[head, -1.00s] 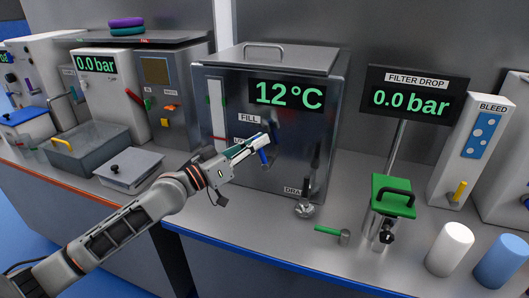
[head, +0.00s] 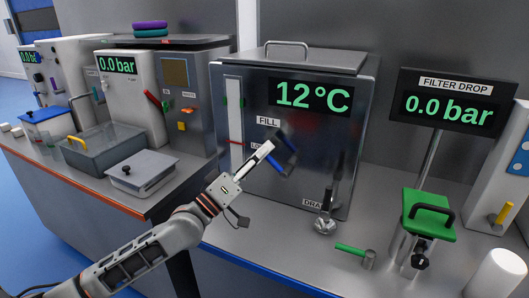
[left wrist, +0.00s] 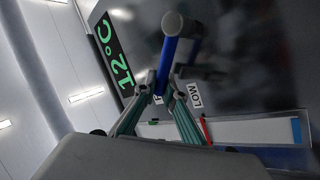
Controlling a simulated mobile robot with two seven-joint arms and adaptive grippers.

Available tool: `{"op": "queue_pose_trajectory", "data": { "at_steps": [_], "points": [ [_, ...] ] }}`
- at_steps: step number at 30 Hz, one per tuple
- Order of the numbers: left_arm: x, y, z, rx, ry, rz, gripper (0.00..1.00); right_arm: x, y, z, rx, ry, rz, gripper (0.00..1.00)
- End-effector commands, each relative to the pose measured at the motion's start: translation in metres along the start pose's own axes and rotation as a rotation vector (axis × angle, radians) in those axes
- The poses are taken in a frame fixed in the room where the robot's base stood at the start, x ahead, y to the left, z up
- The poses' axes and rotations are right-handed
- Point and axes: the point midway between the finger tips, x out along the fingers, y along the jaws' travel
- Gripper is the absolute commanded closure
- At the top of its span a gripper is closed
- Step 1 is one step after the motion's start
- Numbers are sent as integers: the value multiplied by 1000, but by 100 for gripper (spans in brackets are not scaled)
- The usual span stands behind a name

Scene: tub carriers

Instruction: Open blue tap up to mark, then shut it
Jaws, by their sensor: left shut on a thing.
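The blue tap (head: 290,158) is on the front of the steel tank (head: 308,190), just below the FILL label. My left gripper (head: 268,147) reaches it from the lower left. In the left wrist view the tap's blue lever (left wrist: 168,62), with a grey rounded end, stands between the two fingertips (left wrist: 160,92), which are shut on it. The white level gauge (head: 234,115) on the tank's left has a green marker near its upper part and red low down near the LOW label. The tap's exact angle is hard to tell. My right gripper is not in view.
The DRAIN tap (head: 325,220) stands low on the tank's front. A green-handled part (head: 352,250) lies on the counter (head: 285,245), left of the filter stand's green clamp (head: 427,215). A grey lidded box (head: 140,175) and an open tub (head: 105,150) stand to the left.

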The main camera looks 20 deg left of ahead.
Motion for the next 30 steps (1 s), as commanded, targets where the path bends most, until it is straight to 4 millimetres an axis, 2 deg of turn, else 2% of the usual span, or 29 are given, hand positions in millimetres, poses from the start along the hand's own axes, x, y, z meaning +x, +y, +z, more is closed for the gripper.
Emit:
{"op": "queue_pose_trajectory", "data": {
  "at_steps": [10, 11, 12, 13, 24, 30],
  "points": [
    [0, 0, -1, -1, 2, 0, 100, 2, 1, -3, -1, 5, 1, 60],
    [0, 0, -1, -1, 2, 0, 85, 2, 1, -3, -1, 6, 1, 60],
    [0, 0, -1, -1, 2, 0, 75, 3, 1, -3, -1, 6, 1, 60],
    [0, 0, -1, -1, 2, 0, 73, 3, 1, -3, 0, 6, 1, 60],
    [-2, 0, 0, 1, 0, -1, 73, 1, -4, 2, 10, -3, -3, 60],
    [-27, -2, 1, 1, -4, -4, 73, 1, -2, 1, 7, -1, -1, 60]
  ]
}}
